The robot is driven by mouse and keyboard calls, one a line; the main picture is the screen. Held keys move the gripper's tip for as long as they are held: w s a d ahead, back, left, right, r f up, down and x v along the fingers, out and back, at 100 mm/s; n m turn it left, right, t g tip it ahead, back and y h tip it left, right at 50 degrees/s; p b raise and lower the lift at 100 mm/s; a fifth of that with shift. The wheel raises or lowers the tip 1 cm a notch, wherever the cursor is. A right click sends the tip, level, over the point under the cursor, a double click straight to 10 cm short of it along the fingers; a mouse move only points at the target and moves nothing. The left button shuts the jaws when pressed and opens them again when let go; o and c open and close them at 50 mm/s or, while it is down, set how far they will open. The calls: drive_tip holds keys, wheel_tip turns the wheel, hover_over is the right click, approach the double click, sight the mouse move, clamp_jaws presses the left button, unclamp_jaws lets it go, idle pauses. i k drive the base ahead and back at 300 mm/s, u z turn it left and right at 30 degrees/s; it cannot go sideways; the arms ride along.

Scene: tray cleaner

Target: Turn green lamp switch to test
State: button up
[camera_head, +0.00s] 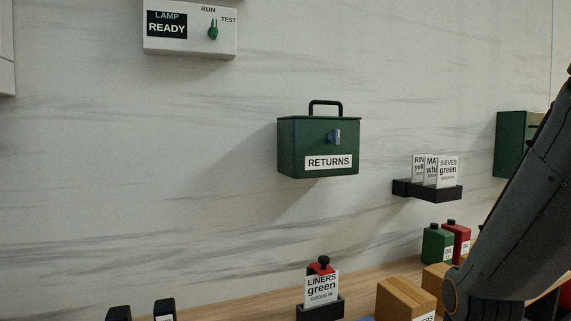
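The lamp panel (190,45) is a pale box on the wall at the upper left. Its dark display reads LAMP READY. The green lamp switch (213,31) is a small knob on the panel's right part, with its pointer upright toward the RUN label (208,9). The TEST label (228,20) is to the right of it. My arm enters at the lower right, far from the panel. My gripper is outside the picture.
A green RETURNS box (290,150) hangs mid-wall. A black card rack (410,190) is right of it. On the wooden counter (240,305) stand a LINERS card holder (335,306), cardboard boxes (400,298) and green (436,245) and red (462,240) containers. The wall below the panel is clear.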

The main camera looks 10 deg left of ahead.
sight(213, 31)
drive_tip(key=u, duration=1.35)
drive_tip(key=k, duration=0.5)
drive_tip(key=u, duration=0.9)
drive_tip(key=i, duration=0.7)
drive_tip(key=z, duration=1.1)
